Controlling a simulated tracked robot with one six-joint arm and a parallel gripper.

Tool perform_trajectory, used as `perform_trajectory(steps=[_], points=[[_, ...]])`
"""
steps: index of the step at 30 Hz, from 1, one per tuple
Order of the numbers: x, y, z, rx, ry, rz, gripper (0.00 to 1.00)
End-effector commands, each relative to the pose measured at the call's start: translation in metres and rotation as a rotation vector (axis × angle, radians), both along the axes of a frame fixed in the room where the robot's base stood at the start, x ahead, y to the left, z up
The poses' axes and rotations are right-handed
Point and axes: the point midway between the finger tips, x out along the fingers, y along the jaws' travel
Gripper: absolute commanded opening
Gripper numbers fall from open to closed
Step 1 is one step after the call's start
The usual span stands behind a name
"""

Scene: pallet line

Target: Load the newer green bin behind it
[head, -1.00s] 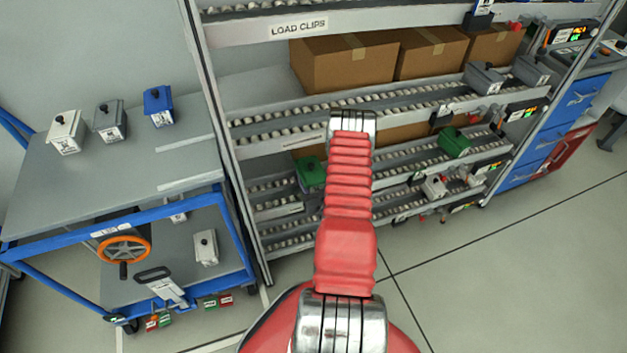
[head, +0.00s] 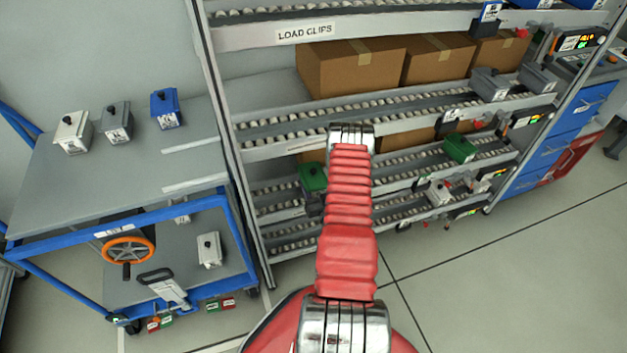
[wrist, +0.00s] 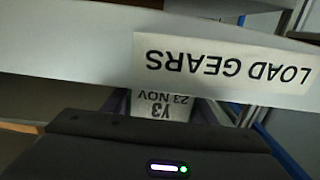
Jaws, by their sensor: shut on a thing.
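A green bin (head: 313,178) shows just left of my arm in the head view, at the lower lanes of the rack. A dark part of my gripper (head: 315,206) shows just below it; most of the gripper is hidden behind the arm. In the wrist view a white label (wrist: 160,106) reading "23 NOV" and "Y3", upside down, is between the jaws, which are shut on the bin. The bin's body is mostly hidden there. A second green bin (head: 460,148) stands farther right on a lower lane; its label is not readable.
A rack rail with a "LOAD GEARS" label (wrist: 225,65) crosses close in front of the wrist camera. Cardboard boxes (head: 350,67) fill an upper lane. Grey bins (head: 490,84) stand at its right end. A blue-framed cart (head: 110,190) with several bins stands left.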

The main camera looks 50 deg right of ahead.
Motion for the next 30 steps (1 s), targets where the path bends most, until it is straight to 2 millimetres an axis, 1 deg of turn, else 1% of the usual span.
perform_trajectory(steps=[20, 21, 30], points=[[-0.0002, -0.0007, -0.0042, -0.001, -0.002, -0.001, 0.11], [-0.0002, -0.0007, -0.0044, -0.001, -0.002, -0.001, 0.52], [-0.0004, -0.0006, -0.0049, 0.0, -0.001, -0.001, 0.73]])
